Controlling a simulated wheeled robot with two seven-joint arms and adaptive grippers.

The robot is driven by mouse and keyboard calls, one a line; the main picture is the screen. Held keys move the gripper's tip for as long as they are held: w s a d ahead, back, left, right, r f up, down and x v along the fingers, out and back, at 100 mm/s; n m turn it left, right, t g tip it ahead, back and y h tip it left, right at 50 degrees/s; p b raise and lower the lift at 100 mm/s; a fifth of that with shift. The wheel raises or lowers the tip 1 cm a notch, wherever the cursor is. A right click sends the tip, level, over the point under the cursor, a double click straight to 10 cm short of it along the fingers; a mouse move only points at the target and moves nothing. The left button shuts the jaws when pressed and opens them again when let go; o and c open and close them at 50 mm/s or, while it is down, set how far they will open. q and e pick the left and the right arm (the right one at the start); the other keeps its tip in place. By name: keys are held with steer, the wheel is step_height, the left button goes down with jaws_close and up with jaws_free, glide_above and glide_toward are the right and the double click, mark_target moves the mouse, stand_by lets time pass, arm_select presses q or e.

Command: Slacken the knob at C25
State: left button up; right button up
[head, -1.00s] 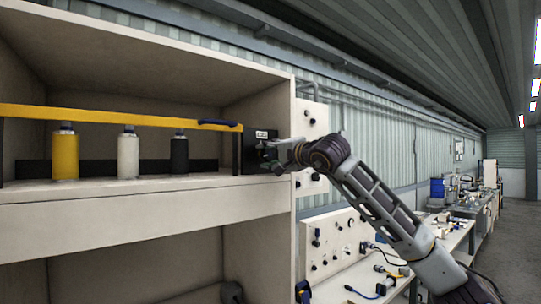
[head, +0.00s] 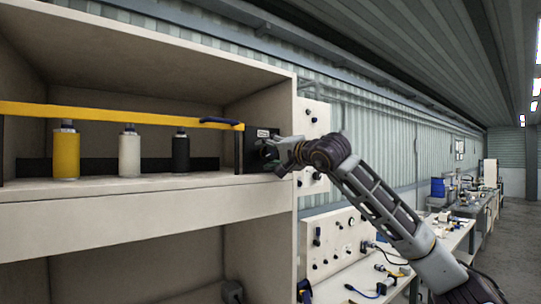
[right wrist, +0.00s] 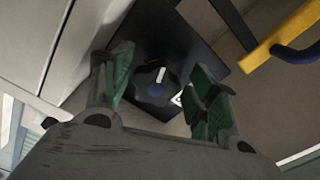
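A black plate (head: 250,149) with a small white label is at the right end of the upper shelf. I cannot read the label. The right wrist view shows a dark round lobed knob (right wrist: 149,88) with a white pointer line on this plate. My right gripper (right wrist: 158,92) is open, its green-padded fingers on either side of the knob, with visible gaps between pads and knob. In the head view my right gripper (head: 276,157) is in front of the plate and hides much of the knob. My left gripper is not in view.
A yellow bar (head: 110,114) with a blue handle (head: 222,122) runs across the shelf front, ending by the plate. Yellow (head: 66,152), white (head: 129,153) and black (head: 180,153) bottles stand behind it. A panel with knobs (head: 335,240) is below right.

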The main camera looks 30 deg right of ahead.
steer(key=shift+w+f, duration=0.1)
steer(key=shift+s+d, duration=0.1)
steer(key=shift+s, duration=0.35)
steer(key=shift+s+f, duration=0.1)
steer(key=shift+s, duration=0.45)
steer(key=s, duration=1)
steer(key=shift+d, duration=0.4)
stand_by(0.5)
